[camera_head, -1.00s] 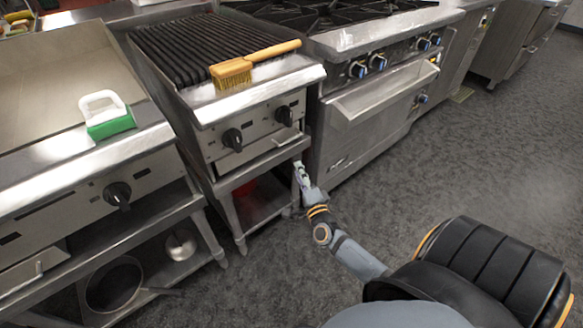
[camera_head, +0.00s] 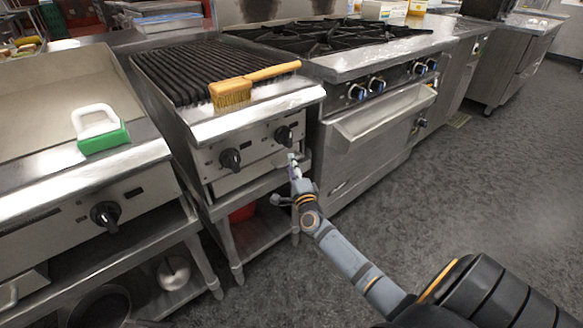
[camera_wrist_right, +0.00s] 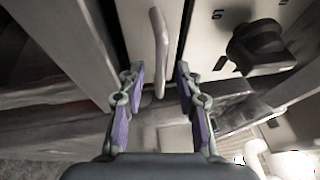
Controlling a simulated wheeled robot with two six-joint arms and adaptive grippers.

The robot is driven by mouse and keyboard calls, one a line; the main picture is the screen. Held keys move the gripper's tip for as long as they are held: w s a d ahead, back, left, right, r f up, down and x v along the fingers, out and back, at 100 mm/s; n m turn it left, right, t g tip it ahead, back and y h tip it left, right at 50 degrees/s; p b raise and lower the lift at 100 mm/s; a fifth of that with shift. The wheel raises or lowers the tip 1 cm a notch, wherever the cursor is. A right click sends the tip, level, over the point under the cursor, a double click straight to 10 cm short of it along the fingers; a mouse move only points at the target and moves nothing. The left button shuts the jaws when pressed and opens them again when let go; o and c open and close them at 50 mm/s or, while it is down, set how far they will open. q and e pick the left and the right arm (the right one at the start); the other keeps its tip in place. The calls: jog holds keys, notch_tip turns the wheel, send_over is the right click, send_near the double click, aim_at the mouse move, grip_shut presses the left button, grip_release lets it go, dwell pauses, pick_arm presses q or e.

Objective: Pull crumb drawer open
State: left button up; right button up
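The charbroiler's low front panel (camera_head: 240,178), below its two black knobs, appears to be the crumb drawer and looks closed. In the right wrist view, a pale bar handle (camera_wrist_right: 161,45) stands out from a light panel. My right gripper (camera_head: 294,166) is at the right end of the charbroiler front, below the right knob. In the wrist view its purple-padded fingers (camera_wrist_right: 156,80) are open, one on each side of the handle's near end, with visible gaps. In the head view the handle is hidden or too small to tell. My left gripper is not in view.
A black knob (camera_wrist_right: 256,45) is close to the right finger. A wooden brush (camera_head: 232,93) lies on the charbroiler's front ledge. A green-and-white scrubber (camera_head: 102,135) sits on the griddle at left. The oven (camera_head: 375,125) stands right of the charbroiler. Grey floor at right is clear.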

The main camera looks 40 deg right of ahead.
jog(key=shift+w, duration=0.1)
grip_shut()
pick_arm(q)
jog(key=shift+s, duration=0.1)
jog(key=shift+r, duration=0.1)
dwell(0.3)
